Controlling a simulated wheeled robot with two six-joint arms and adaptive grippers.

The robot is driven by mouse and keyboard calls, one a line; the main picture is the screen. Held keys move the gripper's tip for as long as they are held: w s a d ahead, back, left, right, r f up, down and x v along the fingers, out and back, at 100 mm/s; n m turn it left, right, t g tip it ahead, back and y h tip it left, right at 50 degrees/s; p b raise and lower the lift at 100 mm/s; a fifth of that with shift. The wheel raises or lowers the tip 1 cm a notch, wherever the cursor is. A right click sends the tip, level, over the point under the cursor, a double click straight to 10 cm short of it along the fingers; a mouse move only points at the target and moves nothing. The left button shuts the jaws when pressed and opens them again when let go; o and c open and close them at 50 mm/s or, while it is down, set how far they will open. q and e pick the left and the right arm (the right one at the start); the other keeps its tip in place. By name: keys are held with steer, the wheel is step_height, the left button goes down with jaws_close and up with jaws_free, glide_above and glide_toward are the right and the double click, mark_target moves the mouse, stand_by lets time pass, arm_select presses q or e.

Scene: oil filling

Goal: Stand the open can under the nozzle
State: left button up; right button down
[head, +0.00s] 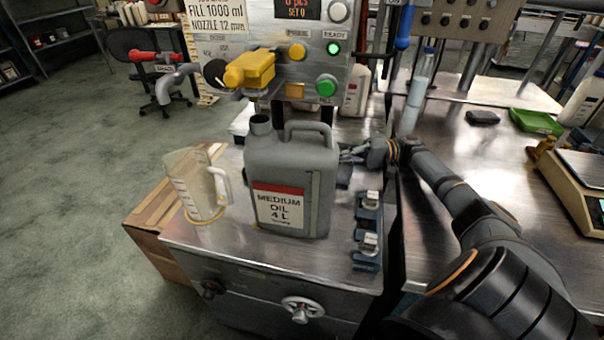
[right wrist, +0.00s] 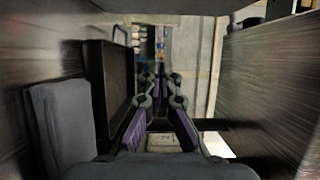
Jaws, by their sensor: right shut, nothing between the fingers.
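A grey can (head: 290,185) labelled "MEDIUM OIL 4 L" stands upright on the metal bench top (head: 200,236), in front of the filling machine. Its open neck (head: 261,125) is at its upper left, and its handle arches to the right. The neck sits just below the yellow nozzle fitting (head: 250,69); I cannot tell whether they line up in depth. My right gripper (head: 352,156) is shut and empty beside the can's right side, partly hidden; I cannot tell whether it touches. Its fingers (right wrist: 158,85) also show in the right wrist view. My left gripper is not in view.
A clear measuring jug (head: 196,187) stands left of the can. Blue clamps (head: 368,218) line the bench's right edge. A green button (head: 326,86) is on the machine panel. A scale (head: 580,170) and a green tray (head: 537,122) are on the right table.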

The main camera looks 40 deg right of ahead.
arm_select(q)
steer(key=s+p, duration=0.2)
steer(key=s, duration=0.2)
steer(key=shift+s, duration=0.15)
arm_select(e)
steer(key=w+a, duration=0.1)
steer(key=a, duration=1)
steer(key=shift+a, duration=0.15)
steer(key=shift+w, duration=0.1)
arm_select(q)
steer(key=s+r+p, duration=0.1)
steer(key=p, duration=0.1)
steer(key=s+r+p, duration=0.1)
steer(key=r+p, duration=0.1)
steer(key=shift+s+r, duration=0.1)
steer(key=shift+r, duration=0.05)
arm_select(e)
steer(key=shift+s+a, duration=0.6)
steer(key=shift+s, duration=0.2)
